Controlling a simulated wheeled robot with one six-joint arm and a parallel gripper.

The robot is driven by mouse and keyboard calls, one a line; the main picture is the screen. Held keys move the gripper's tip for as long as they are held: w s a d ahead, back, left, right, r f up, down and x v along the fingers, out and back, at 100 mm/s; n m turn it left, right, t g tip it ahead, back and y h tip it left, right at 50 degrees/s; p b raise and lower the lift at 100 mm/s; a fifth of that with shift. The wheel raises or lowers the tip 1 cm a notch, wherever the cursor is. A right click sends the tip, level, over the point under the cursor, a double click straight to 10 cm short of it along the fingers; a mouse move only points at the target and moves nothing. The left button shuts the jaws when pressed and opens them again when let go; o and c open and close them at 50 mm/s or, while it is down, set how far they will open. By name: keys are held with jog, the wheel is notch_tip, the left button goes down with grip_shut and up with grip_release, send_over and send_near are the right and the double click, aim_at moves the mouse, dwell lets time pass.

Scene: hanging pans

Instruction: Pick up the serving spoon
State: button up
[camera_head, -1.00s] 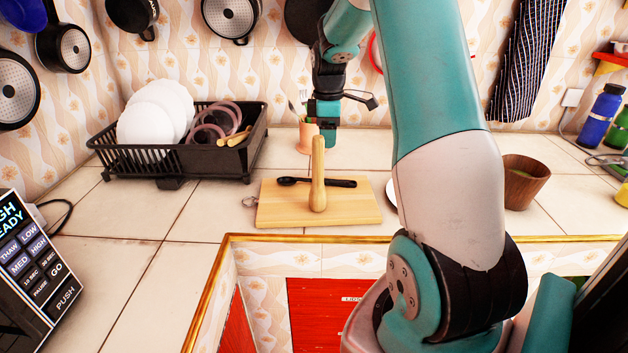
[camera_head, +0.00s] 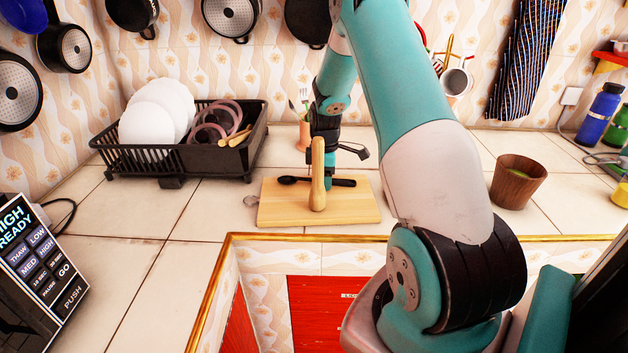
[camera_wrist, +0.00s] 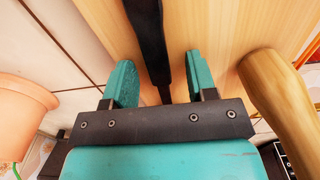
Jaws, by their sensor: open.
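The black serving spoon (camera_head: 343,182) lies across a light wooden cutting board (camera_head: 350,208), its bowl end to the left in the head view. My gripper (camera_head: 330,170) is low over the board at the spoon, partly hidden behind an upright wooden handle-like object (camera_head: 318,175). In the wrist view, my gripper (camera_wrist: 158,85) is open, with one teal finger on each side of the spoon's black handle (camera_wrist: 148,40). The handle runs between the fingers, and neither finger visibly touches it. The spoon's bowl is outside the wrist view.
The upright wooden object (camera_wrist: 275,95) stands close to the right finger in the wrist view. A terracotta pot (camera_wrist: 25,110) is at the left there. In the head view, a black dish rack (camera_head: 180,165) stands left of the board and a brown cup (camera_head: 518,182) right.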

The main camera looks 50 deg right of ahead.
jog(key=c, duration=0.8)
jog(key=shift+r, duration=0.1)
jog(key=shift+c, duration=0.3)
